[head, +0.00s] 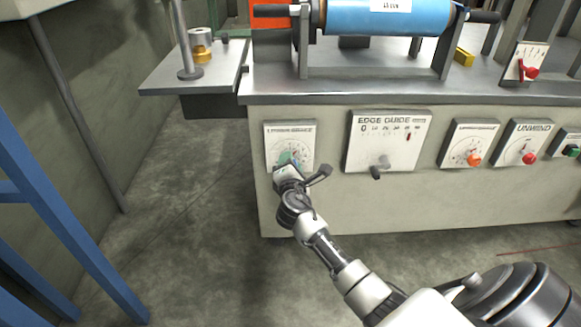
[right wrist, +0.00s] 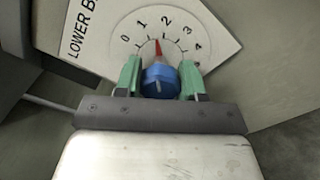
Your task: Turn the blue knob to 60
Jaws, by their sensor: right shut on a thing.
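The blue knob (right wrist: 160,82) sits on a white dial plate (right wrist: 112,30) whose label begins "LOWER B". Its visible scale runs from 0 to 4, and the red pointer stands between 1 and 2, nearer 2. In the head view this plate (head: 303,133) is the leftmost on the machine front. My right gripper (head: 288,160) is at it, hiding the knob there. In the right wrist view its green fingers (right wrist: 160,78) are shut on the blue knob, one on each side. My left gripper is not in view.
To the right are the "EDGE GUIDE" panel (head: 402,135) with a grey crank (head: 379,168), an orange-knob dial (head: 469,143) and the red-knob "UNWIND" dial (head: 523,142). A blue roller (head: 388,17) is above. Blue frame bars (head: 65,215) stand at left; the floor (head: 190,220) between is clear.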

